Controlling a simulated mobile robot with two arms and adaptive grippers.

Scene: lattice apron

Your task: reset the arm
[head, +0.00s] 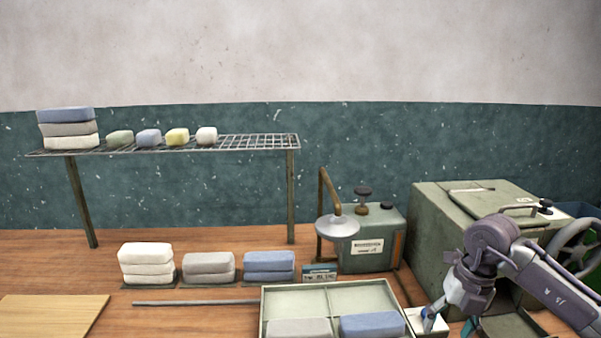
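My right arm comes in from the right edge, over the front of the green metal box. Its gripper (452,305) points downward near a small white dish (424,321) with a small blue item (430,316) at it. Whether the gripper touches the blue item, and how its fingers stand, I cannot tell. My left arm and gripper are not in view.
A divided tray (264,312) holds a grey and a blue block. Block stacks stand behind it, below a wire rack (260,142) with more blocks. The left has a wooden board (50,315).

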